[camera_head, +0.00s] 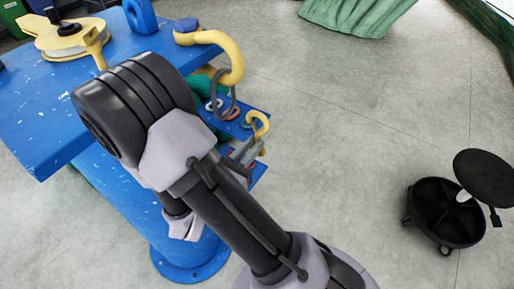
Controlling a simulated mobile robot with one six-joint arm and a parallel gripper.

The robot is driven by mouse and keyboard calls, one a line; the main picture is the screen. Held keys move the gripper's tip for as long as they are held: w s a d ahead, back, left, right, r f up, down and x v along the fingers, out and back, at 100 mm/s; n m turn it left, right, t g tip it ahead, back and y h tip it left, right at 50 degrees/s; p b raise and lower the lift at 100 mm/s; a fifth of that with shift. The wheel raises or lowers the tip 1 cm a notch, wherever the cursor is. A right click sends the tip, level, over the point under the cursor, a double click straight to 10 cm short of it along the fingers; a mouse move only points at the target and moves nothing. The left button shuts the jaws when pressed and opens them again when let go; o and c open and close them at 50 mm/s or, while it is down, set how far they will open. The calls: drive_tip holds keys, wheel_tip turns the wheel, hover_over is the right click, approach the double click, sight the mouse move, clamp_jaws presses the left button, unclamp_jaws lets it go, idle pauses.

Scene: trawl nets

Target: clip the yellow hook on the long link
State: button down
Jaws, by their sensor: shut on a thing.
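A small yellow hook (261,122) is at the end of my arm, and my gripper (246,150) is shut on its lower part. Its curved end points up. A long grey link (233,108) hangs from the large yellow curved arm (231,56) at the table's edge. The small hook is below and to the right of the link, and they look apart, though depth is hard to judge. My arm hides part of the table edge, and the gripper's fingers are small and partly covered.
A blue table (40,125) carries a yellow round fixture (66,38). A small blue shelf (258,113) with coloured rings is behind the link. A black wheeled stool (445,213) stands at right, and green netting (355,14) lies at the back. The floor between is clear.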

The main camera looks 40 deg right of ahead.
drive_tip(key=w+a, duration=0.2)
drive_tip(key=w, duration=0.5)
drive_tip(key=shift+a, duration=0.25)
idle(0.6)
idle(0.6)
drive_tip(key=shift+w+a+p, duration=0.15)
drive_tip(key=shift+p, duration=0.2)
idle(0.4)
drive_tip(key=shift+w+a+f, duration=0.2)
drive_tip(key=shift+w, duration=0.3)
drive_tip(key=shift+f, duration=0.15)
idle(0.4)
drive_tip(key=shift+w+a+f+b, duration=0.1)
drive_tip(key=shift+w+f+b, duration=0.15)
drive_tip(key=shift+f, duration=0.2)
drive_tip(key=shift+w+f+b, duration=0.1)
drive_tip(key=shift+f+b, duration=0.15)
drive_tip(key=shift+f, duration=0.15)
